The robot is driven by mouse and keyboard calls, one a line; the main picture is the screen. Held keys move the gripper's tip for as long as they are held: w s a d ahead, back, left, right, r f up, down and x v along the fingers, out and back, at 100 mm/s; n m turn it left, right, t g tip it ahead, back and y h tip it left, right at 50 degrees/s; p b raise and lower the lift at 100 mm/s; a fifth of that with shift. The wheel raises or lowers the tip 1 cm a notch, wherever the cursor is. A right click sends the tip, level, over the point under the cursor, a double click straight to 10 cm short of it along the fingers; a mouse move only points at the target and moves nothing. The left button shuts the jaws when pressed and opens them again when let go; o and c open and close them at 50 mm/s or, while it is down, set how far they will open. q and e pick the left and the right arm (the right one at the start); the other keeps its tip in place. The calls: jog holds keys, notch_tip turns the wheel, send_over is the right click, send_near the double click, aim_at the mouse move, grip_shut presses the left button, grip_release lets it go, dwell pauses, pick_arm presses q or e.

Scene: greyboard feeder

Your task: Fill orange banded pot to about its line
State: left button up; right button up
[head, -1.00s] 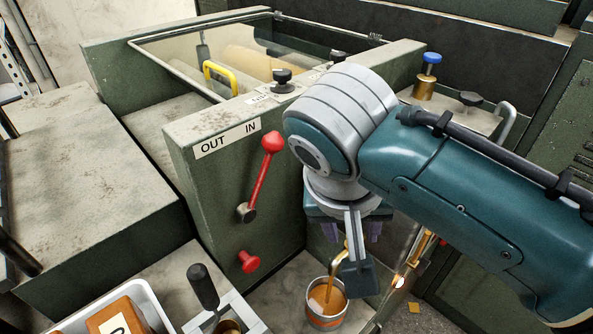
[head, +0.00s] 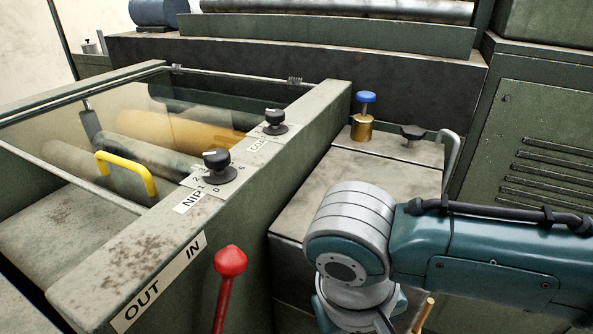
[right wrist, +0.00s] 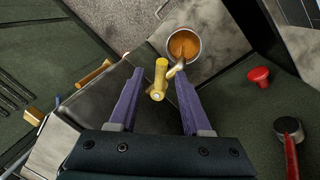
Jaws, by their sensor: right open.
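The pot (right wrist: 184,46) stands below the spout in the right wrist view, with orange-brown liquid inside. Its band and line are not visible from here, and I cannot tell how high the liquid is or whether it is still flowing. A brass tap (right wrist: 160,78) with a bent spout lies between the purple fingers of my right gripper (right wrist: 158,80). The fingers are open, with a gap on both sides of the tap handle. In the head view only my right wrist and forearm show; gripper and pot are below the frame. My left gripper is not in view.
A red knob (right wrist: 259,75) and a lever are right of the pot in the wrist view. The head view shows the red lever (head: 230,262), two black dials (head: 217,167), a yellow handle (head: 127,172) and a blue-topped brass fitting (head: 362,128).

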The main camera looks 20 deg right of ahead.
jog(key=shift+d+f, duration=0.15)
jog(key=shift+f, duration=0.75)
grip_shut()
